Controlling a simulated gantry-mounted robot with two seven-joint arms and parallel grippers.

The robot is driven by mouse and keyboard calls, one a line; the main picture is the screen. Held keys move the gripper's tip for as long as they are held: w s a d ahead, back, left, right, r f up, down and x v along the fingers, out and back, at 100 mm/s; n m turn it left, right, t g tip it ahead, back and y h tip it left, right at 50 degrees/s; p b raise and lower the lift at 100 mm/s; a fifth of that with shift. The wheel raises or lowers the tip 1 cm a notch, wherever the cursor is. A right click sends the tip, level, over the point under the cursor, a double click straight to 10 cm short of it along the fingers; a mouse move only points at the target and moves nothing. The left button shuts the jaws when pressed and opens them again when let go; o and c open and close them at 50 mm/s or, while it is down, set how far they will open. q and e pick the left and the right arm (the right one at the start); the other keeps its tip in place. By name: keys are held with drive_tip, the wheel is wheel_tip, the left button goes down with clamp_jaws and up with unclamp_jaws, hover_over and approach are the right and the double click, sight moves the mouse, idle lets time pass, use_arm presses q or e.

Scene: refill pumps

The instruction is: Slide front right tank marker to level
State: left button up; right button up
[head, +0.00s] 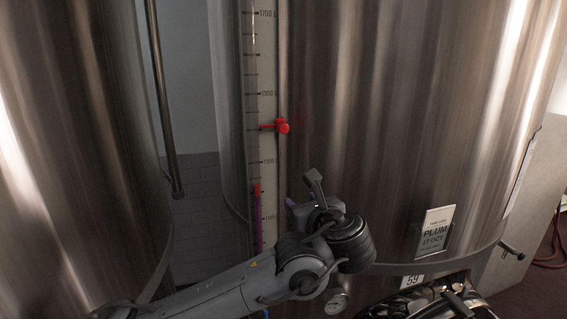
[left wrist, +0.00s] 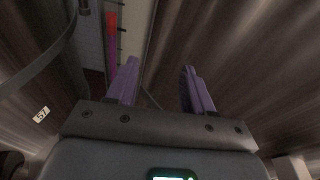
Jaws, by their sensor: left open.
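The red tank marker (head: 283,127) sits on the right edge of the pale gauge scale (head: 266,80) on the front of the right tank (head: 400,120), with its pointer facing left. The sight tube beside the scale holds a purple liquid column (head: 258,215) with a red top, well below the marker. My left gripper (head: 314,184) is below and right of the marker, apart from it. In the left wrist view its two purple fingers (left wrist: 160,72) are open with nothing between them. That view shows the purple column with its red top (left wrist: 112,22), but not the marker.
Another steel tank (head: 70,150) stands at the left, with a vertical pipe (head: 165,100) in the gap. A label card (head: 436,231) and a number plate (head: 412,281) are low on the right tank. Dark fittings (head: 455,300) stand out at its lower right.

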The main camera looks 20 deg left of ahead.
use_arm(q)
drive_tip(key=n+t+y, duration=0.1)
drive_tip(key=t, duration=0.1)
approach(284, 129)
drive_tip(key=p+x, duration=0.3)
drive_tip(key=x, duration=0.6)
drive_tip(key=shift+w+r+p, duration=0.1)
drive_tip(key=shift+w+p, duration=0.1)
drive_tip(key=shift+p, duration=0.15)
drive_tip(key=shift+w+a, duration=0.4)
drive_tip(key=shift+w, duration=0.2)
clamp_jaws()
